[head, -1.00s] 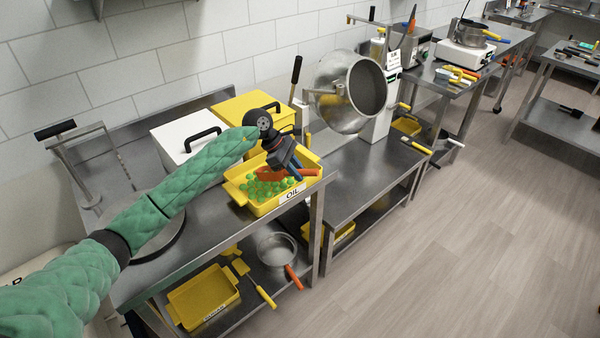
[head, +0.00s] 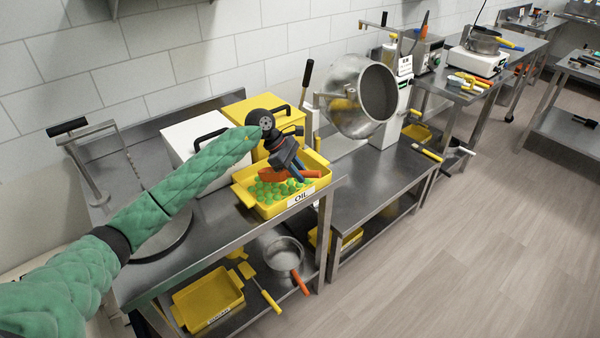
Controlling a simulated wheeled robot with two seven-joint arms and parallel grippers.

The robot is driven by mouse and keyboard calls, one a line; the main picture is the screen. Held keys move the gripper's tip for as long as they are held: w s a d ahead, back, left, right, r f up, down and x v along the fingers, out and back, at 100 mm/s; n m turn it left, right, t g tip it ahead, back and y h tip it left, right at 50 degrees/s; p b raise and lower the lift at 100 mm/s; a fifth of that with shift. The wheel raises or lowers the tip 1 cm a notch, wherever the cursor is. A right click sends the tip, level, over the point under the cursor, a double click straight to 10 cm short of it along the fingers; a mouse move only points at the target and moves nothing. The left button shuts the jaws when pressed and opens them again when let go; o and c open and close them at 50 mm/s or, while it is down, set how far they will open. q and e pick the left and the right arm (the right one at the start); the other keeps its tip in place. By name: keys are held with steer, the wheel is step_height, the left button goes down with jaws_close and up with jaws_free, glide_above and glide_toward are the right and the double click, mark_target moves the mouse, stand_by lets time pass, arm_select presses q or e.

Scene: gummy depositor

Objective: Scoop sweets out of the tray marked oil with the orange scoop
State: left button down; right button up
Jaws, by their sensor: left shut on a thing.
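The yellow tray marked OIL (head: 243,193) sits at the front right corner of the steel table and holds many green round sweets (head: 270,189). My left gripper (head: 296,172) is over the tray, pointing down, and is shut on the orange scoop (head: 275,174). The scoop is low over the sweets in the rear part of the tray; its far end is partly hidden by the gripper. I cannot tell whether it touches the sweets or holds any. My right gripper is not in view.
Behind the tray stand a yellow lidded box (head: 240,112) and a white lidded box (head: 186,140). A tilted steel drum (head: 345,108) is to the right. On the lower shelf are another yellow tray (head: 208,300) and a pot (head: 281,252).

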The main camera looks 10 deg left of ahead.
arm_select(q)
steer(key=shift+s+d+r+y+p, duration=0.1)
steer(key=shift+d+r+y+p, duration=0.3)
steer(key=shift+r, duration=1.2)
steer(key=shift+w+d+r+y+p, duration=0.1)
steer(key=shift+d+r+y+p, duration=0.3)
steer(key=shift+r, duration=1.2)
steer(key=shift+s+d+r+y+p, duration=0.15)
steer(key=shift+r+y, duration=0.45)
steer(key=shift+r, duration=1)
steer(key=c, duration=2.1)
jaws_free()
jaws_close()
